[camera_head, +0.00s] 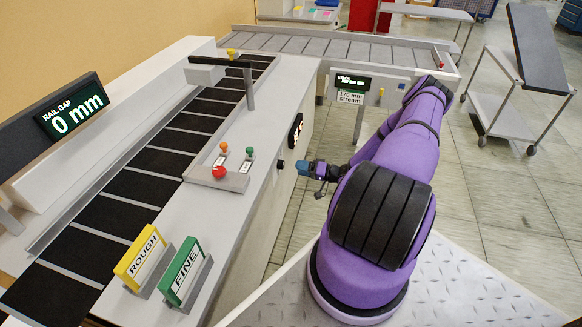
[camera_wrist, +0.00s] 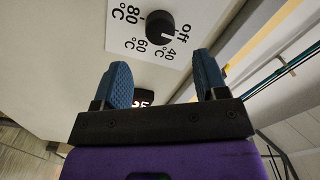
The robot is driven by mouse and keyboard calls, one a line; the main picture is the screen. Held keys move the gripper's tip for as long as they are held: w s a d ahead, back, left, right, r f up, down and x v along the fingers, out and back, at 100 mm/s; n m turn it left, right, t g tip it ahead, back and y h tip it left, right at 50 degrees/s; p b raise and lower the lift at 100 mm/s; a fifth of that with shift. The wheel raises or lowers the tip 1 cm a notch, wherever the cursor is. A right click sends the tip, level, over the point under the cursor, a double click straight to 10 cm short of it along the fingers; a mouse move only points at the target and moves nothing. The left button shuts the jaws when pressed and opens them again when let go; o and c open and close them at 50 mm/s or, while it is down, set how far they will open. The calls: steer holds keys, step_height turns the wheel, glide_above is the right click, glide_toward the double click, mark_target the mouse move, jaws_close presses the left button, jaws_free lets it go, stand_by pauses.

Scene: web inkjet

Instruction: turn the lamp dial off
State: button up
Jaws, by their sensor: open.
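In the wrist view the black round dial (camera_wrist: 160,27) sits on a white plate (camera_wrist: 118,42) marked off, 40, 60 and 80 °C, seen turned. A short pale mark on the dial faces the side with off and 40; I cannot tell exactly which it meets. My gripper (camera_wrist: 158,80) is open and empty, with two blue fingers apart, and the dial lies beyond the gap between them. In the head view the dial (camera_head: 281,164) is a small dark knob on the side of the white machine, and my gripper (camera_head: 301,168) is close to it, pointing at it.
A dark display (camera_head: 296,130) is on the machine's side near the dial; part of it shows behind the left finger in the wrist view. A control box with a red button (camera_head: 219,172) stands on top, by the belt (camera_head: 150,180). Floor beside the machine is clear.

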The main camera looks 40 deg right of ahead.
steer(key=shift+v, duration=2.05)
steer(key=shift+s, duration=0.1)
